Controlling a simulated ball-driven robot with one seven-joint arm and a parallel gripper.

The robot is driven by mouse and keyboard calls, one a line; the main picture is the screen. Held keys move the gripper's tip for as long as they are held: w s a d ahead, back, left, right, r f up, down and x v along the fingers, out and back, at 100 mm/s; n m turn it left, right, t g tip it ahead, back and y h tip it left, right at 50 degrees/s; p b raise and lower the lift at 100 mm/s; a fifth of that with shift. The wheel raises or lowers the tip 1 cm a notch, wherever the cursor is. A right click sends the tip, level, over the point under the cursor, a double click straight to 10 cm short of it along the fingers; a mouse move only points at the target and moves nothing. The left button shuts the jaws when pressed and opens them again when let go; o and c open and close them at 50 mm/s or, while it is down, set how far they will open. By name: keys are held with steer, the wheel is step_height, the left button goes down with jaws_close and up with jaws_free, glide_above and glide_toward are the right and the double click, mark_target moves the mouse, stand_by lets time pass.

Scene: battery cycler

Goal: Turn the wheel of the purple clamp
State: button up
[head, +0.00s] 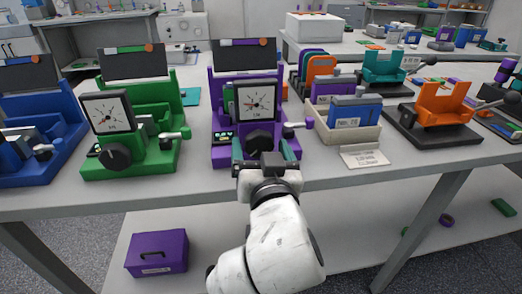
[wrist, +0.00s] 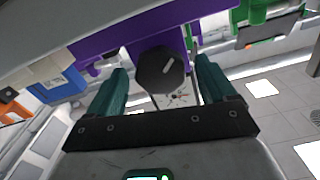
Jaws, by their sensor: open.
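The purple clamp (head: 222,115) stands at the front of the table in the head view, with a square dial gauge (head: 256,102) on it. Its wheel, a round black knob with a pale mark, sits low on its front (head: 259,139) and shows in the wrist view (wrist: 160,72). A lever with a purple end (head: 291,131) is on the clamp's right. My gripper (head: 264,147) is open in front of the clamp. In the wrist view its two teal fingers (wrist: 162,64) stand either side of the knob, with visible gaps; whether the tips reach beside it is unclear.
A green clamp (head: 165,158) stands to the left and a blue one (head: 50,170) beyond it. To the right are a bin (head: 362,132) holding a blue block, a paper card (head: 364,157) and an orange fixture (head: 440,105). A purple box (head: 157,252) lies below.

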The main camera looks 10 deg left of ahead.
steer(key=v, duration=1)
steer(key=shift+s+p, duration=0.3)
steer(key=shift+s, duration=0.1)
steer(key=shift+d, duration=0.1)
stand_by(0.5)
